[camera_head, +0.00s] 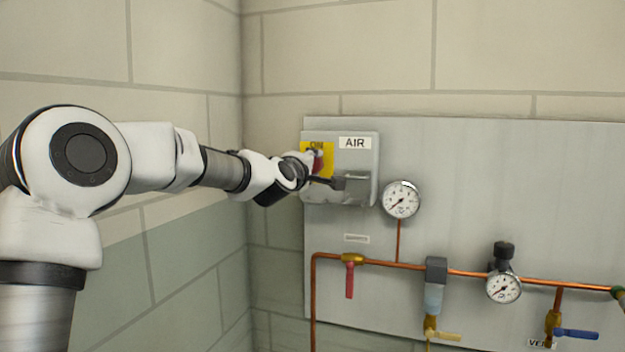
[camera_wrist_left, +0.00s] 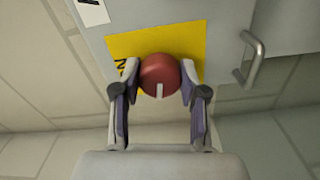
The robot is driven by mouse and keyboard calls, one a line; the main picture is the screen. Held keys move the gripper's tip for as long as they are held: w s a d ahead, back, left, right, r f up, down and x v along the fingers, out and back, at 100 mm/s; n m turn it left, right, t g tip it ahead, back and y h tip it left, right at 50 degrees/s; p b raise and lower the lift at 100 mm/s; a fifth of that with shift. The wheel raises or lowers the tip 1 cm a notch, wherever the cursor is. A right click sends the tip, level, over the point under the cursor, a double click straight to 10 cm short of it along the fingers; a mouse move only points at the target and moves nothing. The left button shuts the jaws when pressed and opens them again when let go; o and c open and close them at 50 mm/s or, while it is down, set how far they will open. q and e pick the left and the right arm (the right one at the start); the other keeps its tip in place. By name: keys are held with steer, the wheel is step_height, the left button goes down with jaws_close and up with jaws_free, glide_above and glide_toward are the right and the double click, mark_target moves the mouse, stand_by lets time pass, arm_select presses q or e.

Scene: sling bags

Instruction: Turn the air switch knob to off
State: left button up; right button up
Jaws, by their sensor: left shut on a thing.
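The air switch is a grey box (camera_head: 358,167) with an "AIR" label, fixed at the upper left of the grey panel. Its yellow plate shows part of the word "ON" in the head view. The red knob (camera_wrist_left: 160,76) sits on the yellow plate (camera_wrist_left: 185,40), and its white mark points toward my gripper's palm in the left wrist view. My left gripper (camera_wrist_left: 160,84) is shut on the red knob, one finger on each side. In the head view my left gripper (camera_head: 318,181) covers most of the knob. My right gripper is in neither view.
A metal handle (camera_wrist_left: 252,58) juts from the box beside the knob. Below and right are a gauge (camera_head: 401,200), a copper pipe (camera_head: 385,263), a red-handled valve (camera_head: 349,279) and a blue-handled valve (camera_head: 575,333). A block wall corner is close on the left.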

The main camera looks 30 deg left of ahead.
arm_select(q)
steer(key=shift+n+b, duration=0.85)
steer(key=shift+n, duration=0.25)
steer(key=o, duration=1.1)
steer(key=shift+o, duration=0.2)
